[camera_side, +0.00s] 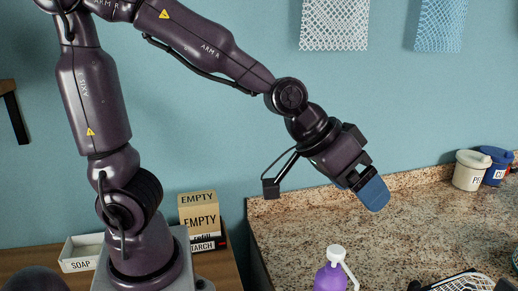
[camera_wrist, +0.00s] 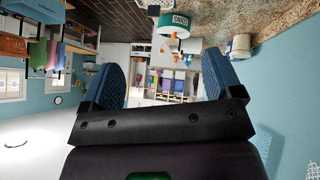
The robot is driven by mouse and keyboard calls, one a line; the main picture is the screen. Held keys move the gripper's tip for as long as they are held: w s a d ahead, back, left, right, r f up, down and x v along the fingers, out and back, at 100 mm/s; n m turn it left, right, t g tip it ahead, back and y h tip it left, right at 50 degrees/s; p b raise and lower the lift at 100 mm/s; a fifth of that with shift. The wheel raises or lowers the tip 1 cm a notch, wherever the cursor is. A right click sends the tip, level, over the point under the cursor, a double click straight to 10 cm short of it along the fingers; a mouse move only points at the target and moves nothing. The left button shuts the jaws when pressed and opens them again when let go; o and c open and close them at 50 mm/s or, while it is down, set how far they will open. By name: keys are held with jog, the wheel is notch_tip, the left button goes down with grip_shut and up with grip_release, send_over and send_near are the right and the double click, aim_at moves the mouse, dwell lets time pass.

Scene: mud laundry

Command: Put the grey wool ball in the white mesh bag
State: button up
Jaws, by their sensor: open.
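The white mesh bag (camera_side: 335,24) hangs flat against the blue wall at the top of the side view, its upper part cut off by the frame. A sliver of white netting (camera_wrist: 313,168) at the lower right of the wrist view may be the same bag. My gripper (camera_side: 367,190) is above the granite counter, below and slightly right of the bag and well apart from it. Its blue fingers are spread with nothing between them in the wrist view (camera_wrist: 163,78). I cannot make out a grey wool ball in either view.
A blue mesh bag (camera_side: 440,24) hangs right of the white one. On the granite counter (camera_side: 400,235) stand a purple bottle (camera_side: 331,277), a white-lidded tub (camera_side: 470,170), a blue tub (camera_side: 495,165) and a black rack (camera_side: 465,283). A soap box (camera_side: 82,252) is at left.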

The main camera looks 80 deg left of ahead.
jog(key=s+a+r+g+y, duration=0.1)
jog(key=s+a, duration=0.3)
jog(key=s, duration=0.2)
jog(key=s+a+r+g+y, duration=0.1)
jog(key=s+a+r, duration=0.1)
jog(key=s+a, duration=0.2)
jog(key=s, duration=0.3)
jog(key=shift+s+a+r+y, duration=0.2)
jog(key=shift+a+r+y, duration=0.1)
jog(key=shift+y, duration=0.1)
